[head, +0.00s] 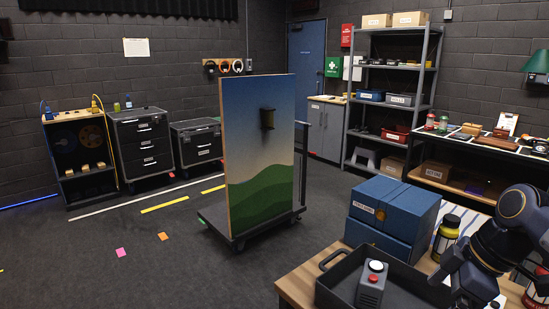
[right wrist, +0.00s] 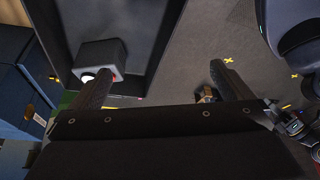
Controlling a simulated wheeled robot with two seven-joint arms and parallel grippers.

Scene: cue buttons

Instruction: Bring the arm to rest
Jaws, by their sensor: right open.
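A grey cue box (head: 370,288) with a white button (head: 376,266) on top and a red button (head: 373,278) below it sits in a dark tray (head: 408,271) on the wooden table. The box also shows in the right wrist view (right wrist: 103,54), near the left finger. My right arm (head: 492,245) is at the right of the head view, beside the tray. My right gripper (right wrist: 160,82) is open and empty, its fingers spread apart over the tray's edge and the floor. My left gripper is out of view.
Blue boxes (head: 393,211) are stacked behind the tray. A painted panel on a wheeled cart (head: 262,160) stands mid-room. The floor at left is mostly clear.

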